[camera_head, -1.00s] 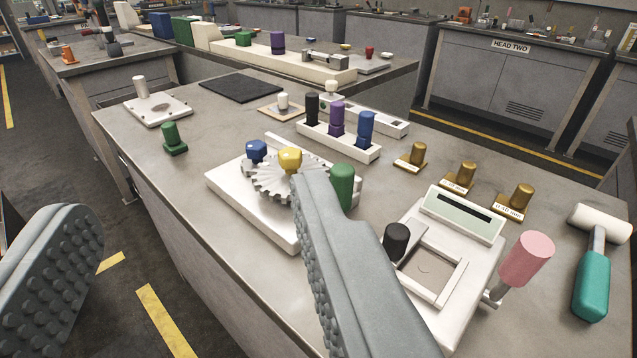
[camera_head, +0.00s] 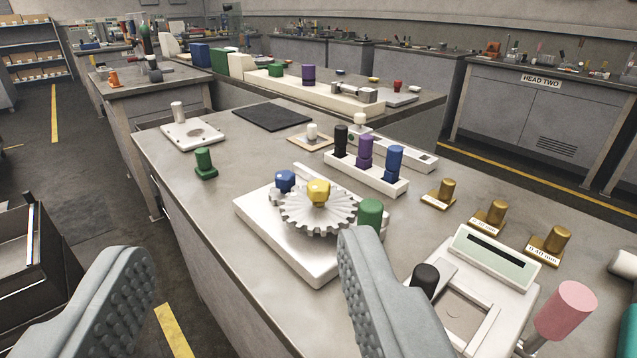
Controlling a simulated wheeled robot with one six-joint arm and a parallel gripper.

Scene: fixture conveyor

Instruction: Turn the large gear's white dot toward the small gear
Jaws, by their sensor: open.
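The large gear (camera_head: 318,222) is a grey toothed wheel with a yellow knob (camera_head: 319,192) at its centre. It lies on a white base plate (camera_head: 268,240) on the bench. A blue knob (camera_head: 286,181) stands behind it at the left, apparently over the small gear, which is mostly hidden. I cannot make out the white dot. A green cylinder (camera_head: 370,213) stands at the gear's right. My gripper (camera_head: 243,270) is open and empty. Its fingers show at the lower left and lower right, nearer the camera than the gear.
A white rack (camera_head: 365,174) with black, purple and blue pegs stands behind. Brass weights (camera_head: 490,216) and a white scale-like device (camera_head: 490,268) with a pink handle (camera_head: 565,309) lie to the right. A green peg (camera_head: 205,163) stands left on clear bench.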

